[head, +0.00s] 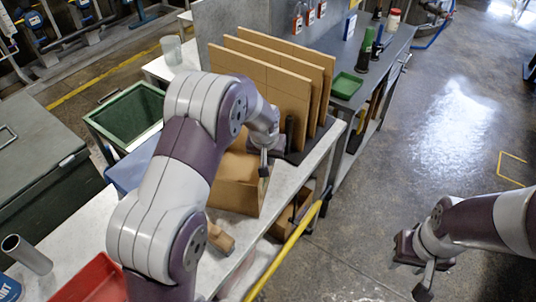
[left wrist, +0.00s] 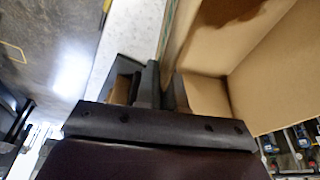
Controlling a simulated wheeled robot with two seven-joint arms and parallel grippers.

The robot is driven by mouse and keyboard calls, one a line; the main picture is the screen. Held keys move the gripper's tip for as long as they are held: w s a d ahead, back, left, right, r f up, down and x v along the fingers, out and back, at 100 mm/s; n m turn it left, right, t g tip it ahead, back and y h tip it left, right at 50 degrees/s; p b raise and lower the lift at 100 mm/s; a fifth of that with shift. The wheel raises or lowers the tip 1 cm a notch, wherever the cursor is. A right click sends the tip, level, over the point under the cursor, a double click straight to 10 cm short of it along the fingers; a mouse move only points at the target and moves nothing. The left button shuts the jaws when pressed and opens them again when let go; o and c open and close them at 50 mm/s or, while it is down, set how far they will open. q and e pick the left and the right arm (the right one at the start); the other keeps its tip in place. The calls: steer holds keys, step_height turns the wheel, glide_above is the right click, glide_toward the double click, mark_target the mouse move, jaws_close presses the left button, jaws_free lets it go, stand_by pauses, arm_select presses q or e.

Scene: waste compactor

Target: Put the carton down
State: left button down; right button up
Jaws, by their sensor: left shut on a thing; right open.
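The brown cardboard carton (head: 236,188) is at the white bench (head: 283,180), partly hidden behind my left arm. My left gripper (head: 265,165) is shut on the carton's edge at its right side. In the left wrist view the fingers (left wrist: 160,88) close on a wall of the carton (left wrist: 270,75), and its open inside shows with a dark brown patch. I cannot tell whether the carton's underside touches the bench. My right gripper (head: 427,274) is open and empty above the floor at the lower right, away from the bench.
Upright cardboard sheets (head: 262,88) stand just behind the carton. A green bin (head: 128,118) is to the left. A red tray (head: 95,281) and a small wooden block (head: 220,238) lie nearer. A yellow rail (head: 287,246) runs along the bench front.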

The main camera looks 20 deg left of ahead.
arm_select(q)
steer(key=shift+f, duration=0.25)
steer(key=c, duration=1.2)
jaws_free()
steer(key=shift+c, duration=0.2)
steer(key=b+v, duration=0.1)
steer(key=v, duration=1)
steer(key=shift+r, duration=0.3)
steer(key=shift+s+r, duration=0.2)
steer(key=shift+s, duration=0.2)
steer(key=s+f+g, duration=0.1)
steer(key=s+f, duration=0.2)
steer(key=s, duration=0.7)
steer(key=s+a+f+g, duration=0.1)
steer(key=s+f, duration=0.2)
steer(key=s, duration=0.7)
steer(key=shift+m, duration=0.4)
